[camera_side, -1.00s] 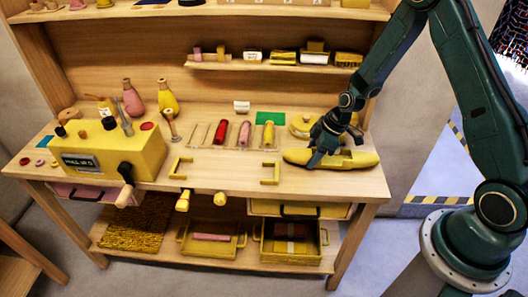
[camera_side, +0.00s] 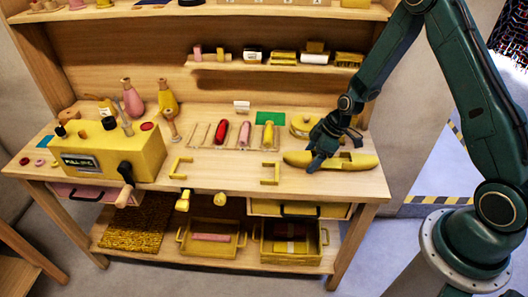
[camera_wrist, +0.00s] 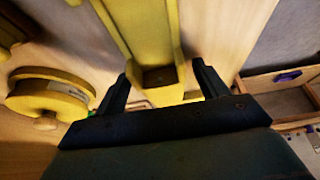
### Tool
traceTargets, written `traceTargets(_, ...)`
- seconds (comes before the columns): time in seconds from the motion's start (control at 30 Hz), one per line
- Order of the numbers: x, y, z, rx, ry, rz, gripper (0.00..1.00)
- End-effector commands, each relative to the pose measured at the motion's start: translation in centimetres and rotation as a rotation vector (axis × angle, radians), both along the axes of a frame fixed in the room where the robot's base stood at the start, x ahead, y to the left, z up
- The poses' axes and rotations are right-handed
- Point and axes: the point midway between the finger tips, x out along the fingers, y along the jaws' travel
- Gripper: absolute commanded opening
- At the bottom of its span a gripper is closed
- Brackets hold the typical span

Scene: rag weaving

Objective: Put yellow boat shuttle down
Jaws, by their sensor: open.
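The yellow boat shuttle (camera_side: 358,161) lies on the wooden bench top at the right, with its long side running left to right. It also shows in the wrist view (camera_wrist: 148,30), between my two dark fingers. My gripper (camera_side: 317,160) is low over the left half of the shuttle and covers part of it in the side view. In the wrist view my gripper (camera_wrist: 160,68) is open, with one finger on each side of the shuttle and a gap showing beside it. Whether a finger still touches the shuttle is hard to tell.
Another yellow piece (camera_side: 300,124) lies just behind my gripper. A green square (camera_side: 270,118) and a yellow bobbin (camera_side: 268,135) are to the left. A yellow bracket (camera_side: 271,173) stands near the front edge. A yellow spool (camera_wrist: 48,97) shows left in the wrist view.

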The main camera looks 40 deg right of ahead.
Motion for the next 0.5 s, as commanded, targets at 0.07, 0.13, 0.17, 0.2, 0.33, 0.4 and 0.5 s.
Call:
traceTargets(0.07, 0.0, 0.0, 0.2, 0.0, 0.0, 0.0, 0.73)
traceTargets(0.13, 0.0, 0.0, 0.4, -0.001, -0.001, 0.0, 0.73)
traceTargets(0.17, 0.0, -0.1, 0.5, -0.001, -0.001, 0.0, 0.73)
traceTargets(0.2, -0.1, -0.1, 0.7, 0.0, 0.0, -0.001, 0.73)
traceTargets(0.33, -0.3, -0.4, 1.7, -0.001, -0.002, -0.001, 0.73)
traceTargets(0.4, -0.5, -0.6, 2.3, -0.001, -0.002, -0.001, 0.73)
traceTargets(0.5, -0.9, -1.0, 3.4, -0.001, -0.002, -0.002, 0.73)
